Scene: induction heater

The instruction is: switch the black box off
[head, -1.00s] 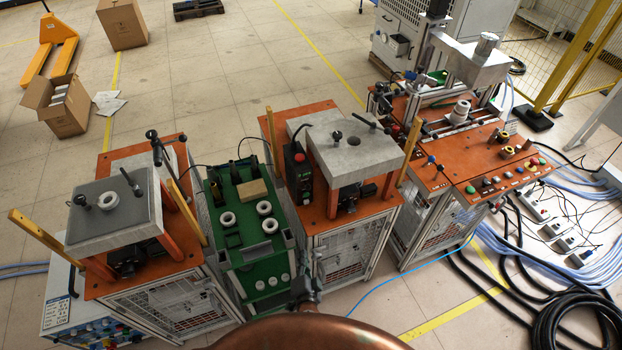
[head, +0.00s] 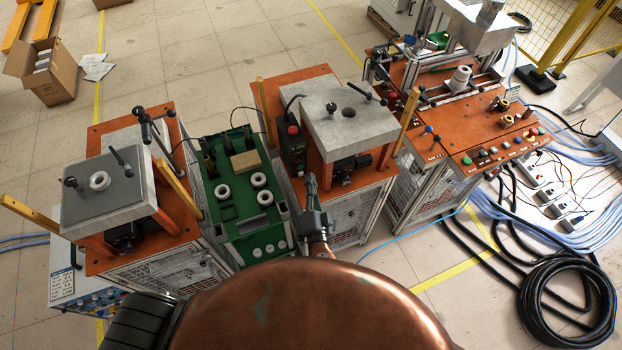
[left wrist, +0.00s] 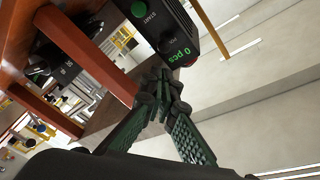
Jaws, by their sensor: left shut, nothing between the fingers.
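The black box (head: 293,148) stands upright on the orange top of the middle station, with a red button (head: 293,130) near its upper end. In the left wrist view the black box (left wrist: 170,32) shows a green START button (left wrist: 139,10), a green "0 pcs" readout and a partly seen red button (left wrist: 189,60). My left gripper (head: 312,183) is shut and empty, just in front of the box, at its lower right in the head view. In the left wrist view its closed fingertips (left wrist: 160,84) are just below the box's readout end; contact cannot be told. My right gripper is out of view.
A grey block (head: 345,118) on orange legs stands right of the box. A green tray (head: 240,200) with white rings is to the left. A yellow post (head: 263,108) rises behind the box, and another stands at the right corner.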

